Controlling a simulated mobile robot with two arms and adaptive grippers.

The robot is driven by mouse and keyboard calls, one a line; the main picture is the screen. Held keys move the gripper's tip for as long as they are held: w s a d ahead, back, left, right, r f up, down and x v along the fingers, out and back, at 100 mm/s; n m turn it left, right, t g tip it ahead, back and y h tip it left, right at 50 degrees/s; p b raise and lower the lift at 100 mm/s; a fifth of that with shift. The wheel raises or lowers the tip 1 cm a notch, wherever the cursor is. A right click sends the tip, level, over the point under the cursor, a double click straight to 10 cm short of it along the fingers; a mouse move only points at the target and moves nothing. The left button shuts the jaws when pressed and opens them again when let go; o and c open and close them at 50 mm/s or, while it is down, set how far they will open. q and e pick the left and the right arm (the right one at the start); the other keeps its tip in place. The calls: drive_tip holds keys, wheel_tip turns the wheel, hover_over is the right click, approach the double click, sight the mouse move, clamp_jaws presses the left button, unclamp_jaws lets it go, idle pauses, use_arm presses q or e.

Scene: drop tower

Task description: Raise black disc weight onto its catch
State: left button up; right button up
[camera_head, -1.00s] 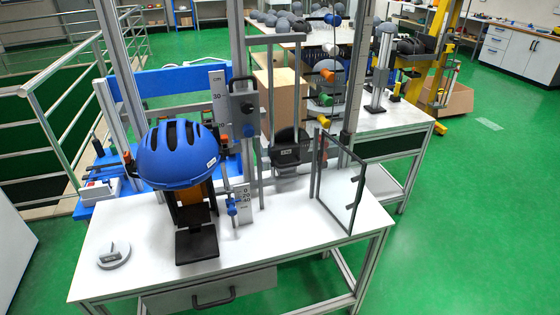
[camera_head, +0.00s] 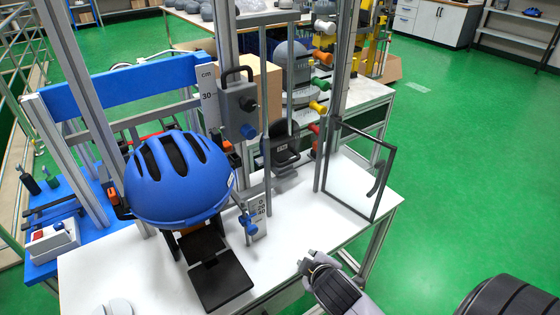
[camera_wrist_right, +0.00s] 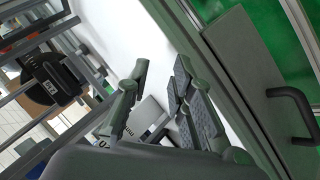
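The black disc weight (camera_head: 285,150) hangs low between upright rails behind the white bench top, with a pale label on its front. It also shows at the left of the right wrist view (camera_wrist_right: 50,82). A grey block with a handle and blue knob (camera_head: 238,106) sits higher on the rail to its left; I cannot tell whether this is the catch. My right gripper (camera_head: 308,262) is at the bench's front edge, well in front of the weight and apart from it. In the right wrist view its fingers (camera_wrist_right: 160,75) are spread and empty. My left gripper is out of view.
A blue helmet (camera_head: 180,175) sits on a stand at the left, above a black plate (camera_head: 222,280). A hinged clear panel in a dark frame (camera_head: 360,170) stands open at the right. Coloured pegs (camera_head: 320,83) line the right post. The bench front (camera_head: 290,215) is mostly bare.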

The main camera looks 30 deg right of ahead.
sight(291, 163)
drive_tip(key=w+r+n+t, duration=0.1)
drive_tip(key=w, duration=0.1)
drive_tip(key=w+d+r+n, duration=0.1)
drive_tip(key=w+r, duration=0.1)
drive_tip(key=w+d+r+t+h, duration=0.1)
drive_tip(key=w, duration=0.1)
drive_tip(key=shift+w+d+r+n+t, duration=0.15)
drive_tip(key=shift+w+d+n+t, duration=0.15)
drive_tip(key=shift+n, duration=0.1)
drive_tip(key=w+d+r+n+t+h, duration=0.1)
drive_tip(key=w+d+r+n+t, duration=0.3)
drive_tip(key=w+r+n, duration=0.3)
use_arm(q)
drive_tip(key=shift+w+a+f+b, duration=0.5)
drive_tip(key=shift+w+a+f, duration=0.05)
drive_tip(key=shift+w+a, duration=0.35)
use_arm(e)
drive_tip(key=shift+m, duration=0.7)
drive_tip(key=x, duration=0.6)
drive_tip(key=f+x, duration=0.1)
drive_tip(key=x, duration=1)
drive_tip(key=shift+w+d+f, duration=0.1)
drive_tip(key=shift+w+f, duration=0.1)
drive_tip(key=shift+f, duration=0.05)
clamp_jaws()
